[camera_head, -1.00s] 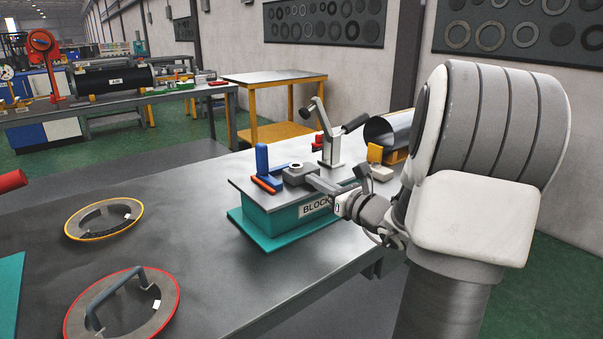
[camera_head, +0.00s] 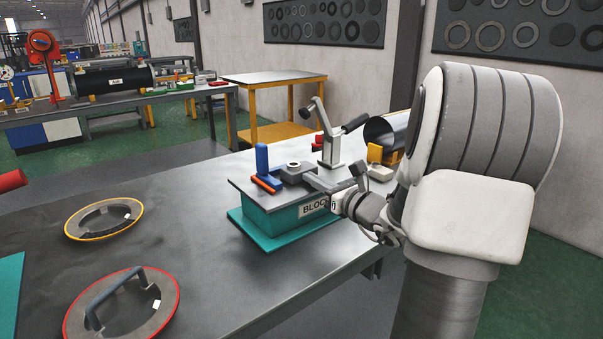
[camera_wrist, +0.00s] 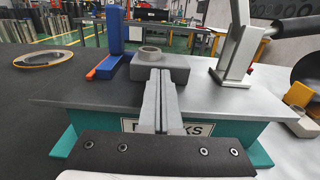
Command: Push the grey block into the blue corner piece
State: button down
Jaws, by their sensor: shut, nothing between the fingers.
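The grey block (camera_head: 297,172), with a round raised ring on top, sits on the grey top plate of the teal fixture (camera_head: 265,222) labelled as blocks. The blue corner piece (camera_head: 262,160) stands just left of the block, with an orange strip (camera_head: 268,184) at its foot. In the wrist view the block (camera_wrist: 160,68) is straight ahead and the blue piece (camera_wrist: 115,30) is to its left. My gripper (camera_head: 315,180) is shut and empty, its fingertips (camera_wrist: 160,75) at the block's near face, seemingly touching it. Any small gap between block and blue piece is hard to tell.
A toggle clamp (camera_head: 330,145) with a black handle stands behind and right of the block. A yellow piece (camera_head: 376,155) is at the right. Two ringed discs (camera_head: 70,235) (camera_head: 68,322) lie on the table at left. The plate's front left is clear.

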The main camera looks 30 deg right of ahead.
jog(key=shift+w, duration=0.7)
dwell(0.5)
jog(key=shift+s+d, duration=0.15)
jog(key=shift+s, duration=2.35)
